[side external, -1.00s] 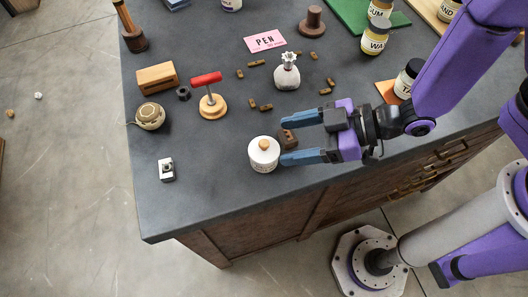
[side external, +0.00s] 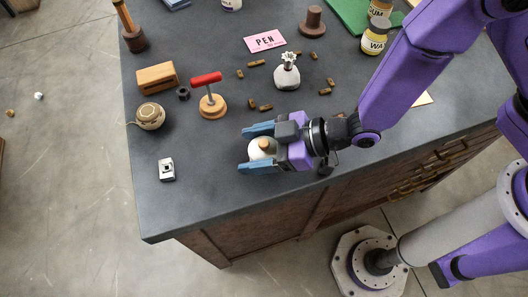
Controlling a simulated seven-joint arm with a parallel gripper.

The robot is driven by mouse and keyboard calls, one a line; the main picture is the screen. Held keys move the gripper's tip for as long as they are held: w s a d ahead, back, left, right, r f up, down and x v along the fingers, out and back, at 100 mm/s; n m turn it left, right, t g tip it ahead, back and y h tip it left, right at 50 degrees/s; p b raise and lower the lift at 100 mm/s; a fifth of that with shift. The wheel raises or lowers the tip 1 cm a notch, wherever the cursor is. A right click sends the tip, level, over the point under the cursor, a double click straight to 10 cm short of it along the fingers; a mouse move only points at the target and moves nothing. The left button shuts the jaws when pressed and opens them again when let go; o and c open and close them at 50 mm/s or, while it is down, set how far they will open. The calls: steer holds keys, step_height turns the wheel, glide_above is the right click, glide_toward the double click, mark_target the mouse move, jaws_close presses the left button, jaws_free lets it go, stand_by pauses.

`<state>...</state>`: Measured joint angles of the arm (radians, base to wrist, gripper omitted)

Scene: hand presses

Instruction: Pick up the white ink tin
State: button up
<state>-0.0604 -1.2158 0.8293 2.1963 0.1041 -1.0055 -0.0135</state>
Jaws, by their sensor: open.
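The white ink tin (side external: 258,151) stands upright near the front edge of the dark worktop. It is a round white tin with a tan wooden knob on its lid. My gripper (side external: 244,149) is open, with one blue finger on the far side of the tin and one on the near side. The tin sits between the fingers, close to the palm. The near finger hides the tin's lower part, and I cannot tell whether either finger touches it.
A small white device (side external: 166,169) lies left. The worktop (side external: 205,195) is clear in front and left of my gripper.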

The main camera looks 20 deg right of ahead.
steer(key=c, duration=0.8)
steer(key=shift+c, duration=0.2)
steer(key=shift+r, duration=0.15)
steer(key=shift+r, duration=0.8)
steer(key=s+d+r, duration=0.7)
steer(key=d+r, duration=0.4)
steer(key=shift+s+d, duration=0.25)
steer(key=shift+d, duration=0.15)
